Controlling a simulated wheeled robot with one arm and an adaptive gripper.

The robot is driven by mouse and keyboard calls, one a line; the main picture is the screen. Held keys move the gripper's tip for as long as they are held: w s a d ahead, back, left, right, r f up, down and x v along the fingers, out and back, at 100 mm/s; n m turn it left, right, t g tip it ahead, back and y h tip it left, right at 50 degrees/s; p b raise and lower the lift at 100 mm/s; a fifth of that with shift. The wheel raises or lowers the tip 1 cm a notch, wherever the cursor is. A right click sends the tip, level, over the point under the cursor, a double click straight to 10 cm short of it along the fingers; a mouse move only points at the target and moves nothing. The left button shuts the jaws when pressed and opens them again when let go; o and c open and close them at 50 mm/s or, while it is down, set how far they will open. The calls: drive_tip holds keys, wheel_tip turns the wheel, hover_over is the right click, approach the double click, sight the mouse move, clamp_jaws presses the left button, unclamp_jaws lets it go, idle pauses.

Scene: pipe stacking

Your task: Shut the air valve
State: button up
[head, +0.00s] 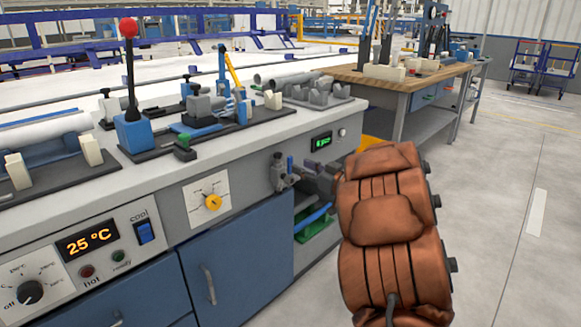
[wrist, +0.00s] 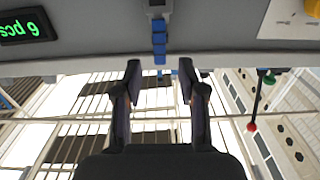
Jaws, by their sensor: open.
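The air valve (head: 278,172) is a small grey fitting with a blue handle on the front face of the bench, right of the yellow dial. In the wrist view, which is upside down, a blue part that appears to be its handle (wrist: 159,40) hangs straight ahead, between the lines of my fingers. My gripper (head: 302,182) is beside the valve in the head view, partly hidden by my brown arm. In the wrist view my gripper (wrist: 159,75) has its two dark fingers apart with nothing between the tips. I cannot tell whether a finger touches the handle.
The yellow dial (head: 213,202) is left of the valve, and a green counter display (head: 321,141) is above right. A red-knobbed lever (head: 129,70) stands on the bench top. An open shelf with a green bin (head: 318,228) lies below. Free floor is at the right.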

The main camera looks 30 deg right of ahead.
sight(292, 162)
drive_tip(key=shift+b+x, duration=0.85)
drive_tip(key=shift+x, duration=2.2)
drive_tip(key=shift+c, duration=0.3)
clamp_jaws()
